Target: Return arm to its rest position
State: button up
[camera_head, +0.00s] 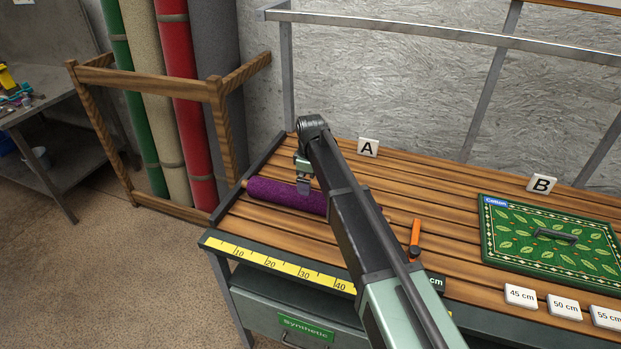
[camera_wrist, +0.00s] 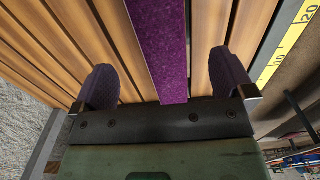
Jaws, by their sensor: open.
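My gripper (camera_head: 303,178) is at the left end of the wooden slatted table (camera_head: 400,185), over a purple rug roll (camera_head: 270,191). In the wrist view my gripper (camera_wrist: 163,62) has its two dark fingers wide apart. The purple roll (camera_wrist: 165,45) runs between them, with wooden slats showing on both sides, so the fingers look clear of it. My arm reaches across the table from the lower right and hides the roll's right end. I cannot tell the exact height of the fingers above the slats.
A yellow ruler (camera_head: 285,266) runs along the front edge. An orange-handled tool (camera_head: 415,238) lies right of my arm. A green leaf-patterned rug with a handle (camera_head: 550,240) lies at right. Signs A (camera_head: 367,147) and B (camera_head: 541,184) stand behind. A wooden rack (camera_head: 150,82) holds upright rolls.

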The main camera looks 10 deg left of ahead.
jog(key=shift+r+p, duration=0.35)
jog(key=shift+r, duration=0.6)
jog(key=shift+f, duration=0.1)
